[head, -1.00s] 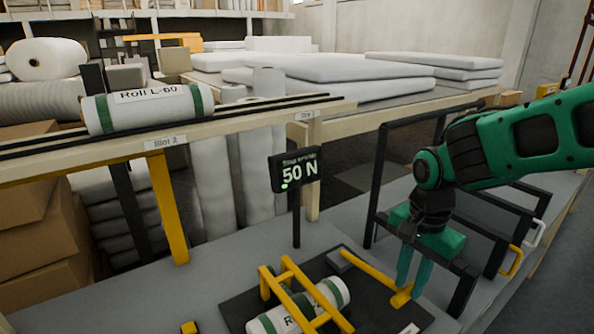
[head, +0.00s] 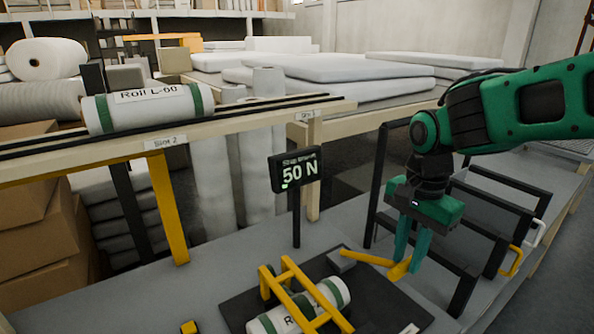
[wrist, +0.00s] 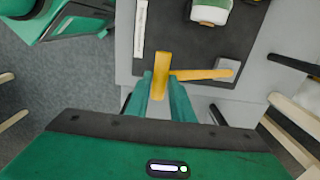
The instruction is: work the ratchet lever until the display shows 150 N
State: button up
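The yellow ratchet lever (head: 365,257) rises from a small grey block (head: 341,262) on the dark mat. My gripper (head: 410,258) is at its outer end, pointing down. In the wrist view, the lever's cross handle (wrist: 160,75) lies between the two green fingers, which appear closed on it; the contact is small in view. The black display (head: 296,170) on a post reads 50 N, with a green light at its lower left. A white roll (head: 335,291) with green bands lies on the mat under a yellow frame (head: 287,280).
The dark mat (head: 385,306) lies on a grey bench (head: 160,290). Black frames with yellow and white handles (head: 512,260) stand right of my gripper. Roll L-60 (head: 150,108) rests on the rails at upper left, above the label Slot 2. Stacked boxes stand at the far left.

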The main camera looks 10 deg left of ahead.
jog(key=shift+w+a+r, duration=0.15)
jog(key=shift+r, duration=0.55)
jog(key=shift+w+a+r, duration=0.15)
jog(key=shift+r, duration=0.55)
jog(key=shift+w+a+r, duration=0.15)
jog(key=shift+r, duration=0.55)
jog(key=shift+f, duration=0.1)
jog(key=shift+f, duration=1.25)
notch_tip(320, 180, down, 7)
jog(key=s+d, duration=0.2)
jog(key=shift+d, duration=0.15)
jog(key=shift+s, duration=0.1)
jog(key=shift+w+a+r, duration=0.35)
jog(key=shift+a+r, duration=0.05)
jog(key=shift+r, duration=1.2)
jog(key=shift+w+a+r, duration=0.35)
jog(key=shift+w+r, duration=0.05)
jog(key=shift+r, duration=1.25)
jog(key=shift+w+a+r, duration=0.35)
jog(key=shift+a+r, duration=0.05)
jog(key=shift+r, duration=1.2)
jog(key=shift+f, duration=0.1)
